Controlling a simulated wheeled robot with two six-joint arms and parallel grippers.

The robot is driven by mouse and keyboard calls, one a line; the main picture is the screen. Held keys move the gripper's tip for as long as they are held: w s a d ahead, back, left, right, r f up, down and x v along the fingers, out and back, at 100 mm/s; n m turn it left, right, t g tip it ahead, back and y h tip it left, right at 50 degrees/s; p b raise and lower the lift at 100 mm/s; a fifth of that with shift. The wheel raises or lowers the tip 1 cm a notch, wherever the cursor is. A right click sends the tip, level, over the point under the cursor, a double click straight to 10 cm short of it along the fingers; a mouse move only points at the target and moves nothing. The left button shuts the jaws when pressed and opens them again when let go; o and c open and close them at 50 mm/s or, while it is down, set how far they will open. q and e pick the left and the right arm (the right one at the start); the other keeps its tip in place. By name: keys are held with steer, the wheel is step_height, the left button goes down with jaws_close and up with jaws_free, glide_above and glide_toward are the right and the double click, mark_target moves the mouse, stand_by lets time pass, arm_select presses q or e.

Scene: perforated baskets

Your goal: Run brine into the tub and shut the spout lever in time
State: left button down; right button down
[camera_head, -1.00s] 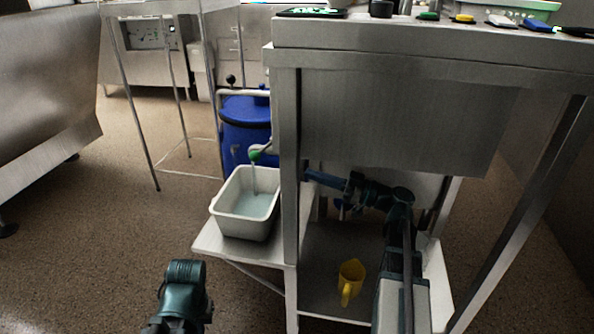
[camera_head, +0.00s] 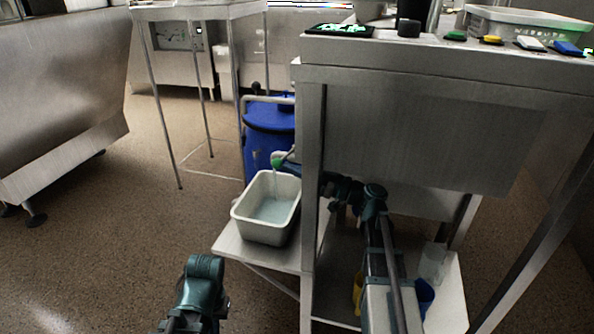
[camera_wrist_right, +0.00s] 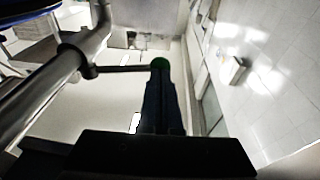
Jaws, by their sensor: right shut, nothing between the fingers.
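The grey tub (camera_head: 240,222) sits on a low shelf beside the table leg, with pale liquid (camera_head: 272,210) in it. A thin stream falls into it from the spout at the blue barrel (camera_head: 262,137). The green-tipped spout lever (camera_head: 277,161) is above the tub's back edge. My right gripper (camera_head: 291,166) reaches past the table leg to the lever; it is shut with nothing between its fingers. My left gripper is out of view.
The steel table leg (camera_head: 311,200) stands close to my right forearm. A yellow jug (camera_head: 357,289) and a blue jug (camera_head: 425,297) are on the lower shelf, partly behind my arm. A wire-legged table (camera_head: 190,12) stands behind left; the floor at left is clear.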

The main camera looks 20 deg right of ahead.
steer(key=shift+a, duration=0.1)
steer(key=w+a+m+t+h, duration=0.3)
steer(key=w+a, duration=0.2)
steer(key=shift+t+h, duration=0.4)
stand_by(0.6)
steer(key=shift+w+a, duration=0.1)
stand_by(0.5)
